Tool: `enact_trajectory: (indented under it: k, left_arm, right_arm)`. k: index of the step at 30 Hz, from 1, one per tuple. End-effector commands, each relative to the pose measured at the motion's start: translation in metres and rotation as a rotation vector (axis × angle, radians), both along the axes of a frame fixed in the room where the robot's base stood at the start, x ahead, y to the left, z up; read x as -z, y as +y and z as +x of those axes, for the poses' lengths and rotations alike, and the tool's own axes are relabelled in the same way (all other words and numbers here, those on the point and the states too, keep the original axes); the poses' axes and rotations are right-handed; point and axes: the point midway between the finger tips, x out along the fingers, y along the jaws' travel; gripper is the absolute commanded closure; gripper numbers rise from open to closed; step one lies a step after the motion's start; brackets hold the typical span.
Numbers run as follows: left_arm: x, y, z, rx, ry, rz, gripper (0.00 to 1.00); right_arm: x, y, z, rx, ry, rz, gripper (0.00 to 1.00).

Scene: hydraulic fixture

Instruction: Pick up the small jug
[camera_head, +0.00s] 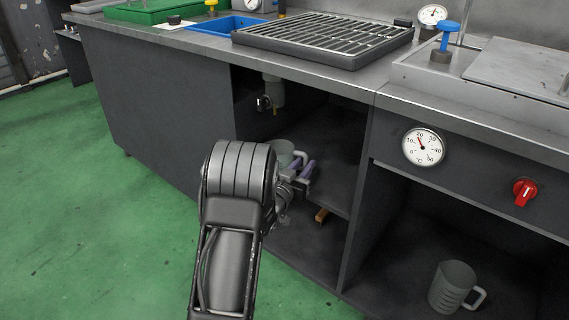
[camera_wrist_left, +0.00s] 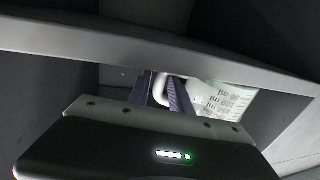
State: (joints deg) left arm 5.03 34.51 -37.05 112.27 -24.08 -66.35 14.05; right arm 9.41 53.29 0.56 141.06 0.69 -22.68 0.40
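A pale, translucent measuring jug (camera_head: 283,150) stands in the open middle cabinet under the worktop, partly hidden behind my left wrist. Its side with ml markings (camera_wrist_left: 222,100) and its white handle (camera_wrist_left: 160,90) show in the left wrist view. My left gripper (camera_head: 303,172) is at the jug's handle side, with its two purple fingers apart. In the left wrist view the fingers (camera_wrist_left: 163,93) lie on either side of the handle; contact cannot be made out. A second grey measuring jug (camera_head: 452,287) stands in the right compartment. My right gripper is not in view.
The worktop edge (camera_head: 310,76) and a cabinet divider (camera_head: 358,200) bound the opening around my left arm. A drain pipe with a black valve (camera_head: 265,103) hangs inside above the jug. A small brown block (camera_head: 321,215) sits below the gripper. Green floor is clear at left.

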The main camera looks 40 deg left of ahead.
Motion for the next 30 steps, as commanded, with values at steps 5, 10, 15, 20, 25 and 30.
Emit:
enact_trajectory:
  k: [5, 10, 15, 20, 25, 30]
  left_arm:
    - [-0.0002, 0.0001, -0.0004, 0.0, 0.0, 0.0, 0.75]
    - [-0.0002, 0.0, -0.0006, 0.0, 0.0, 0.0, 0.75]
    - [-0.0002, 0.0, -0.0006, 0.0, 0.0, 0.0, 0.77]
    - [-0.0001, -0.0001, -0.0007, 0.0, 0.0, 0.0, 0.9]
    - [-0.0001, -0.0001, -0.0007, 0.0, 0.0, 0.0, 1.0]
    - [-0.0001, -0.0001, -0.0007, 0.0, 0.0, 0.0, 1.0]
  right_arm:
    - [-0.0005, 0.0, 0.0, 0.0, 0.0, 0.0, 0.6]
    - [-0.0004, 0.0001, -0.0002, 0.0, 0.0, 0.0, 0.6]
    - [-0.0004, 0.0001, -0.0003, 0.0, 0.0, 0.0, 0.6]
    - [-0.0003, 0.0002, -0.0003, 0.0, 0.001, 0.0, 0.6]
    - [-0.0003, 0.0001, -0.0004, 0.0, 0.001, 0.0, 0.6]
    - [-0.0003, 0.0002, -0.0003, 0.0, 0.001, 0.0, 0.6]
